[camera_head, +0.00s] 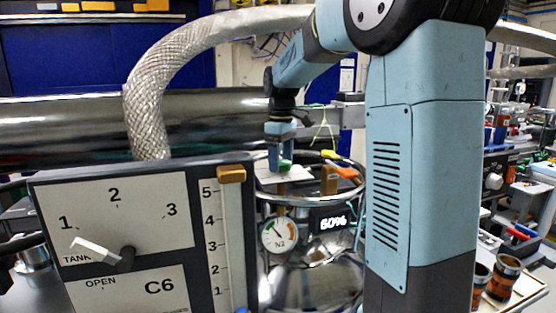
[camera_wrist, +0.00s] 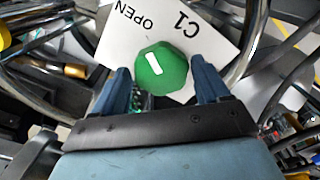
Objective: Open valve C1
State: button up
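Valve C1's green knob (camera_wrist: 160,68) shows in the wrist view, with a white pointer bar on its top. It stands on a white plate (camera_wrist: 118,35) printed OPEN and C1. In the head view my gripper (camera_head: 281,163) points down over the plate (camera_head: 285,175), and only a bit of green knob (camera_head: 286,165) shows between the fingers.
A panel (camera_head: 150,235) with a TANK selector (camera_head: 105,252), a C6 plate and a slider stands at the left front. An N2 gauge (camera_head: 279,235) and a 60% display (camera_head: 332,222) sit below the valve. A braided hose (camera_head: 148,95) arches behind.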

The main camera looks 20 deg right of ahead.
aim_at(281, 162)
jog(key=shift+o, duration=1.2)
notch_tip(281, 162, up, 14)
jog(key=shift+f, duration=0.15)
jog(key=shift+s, duration=0.1)
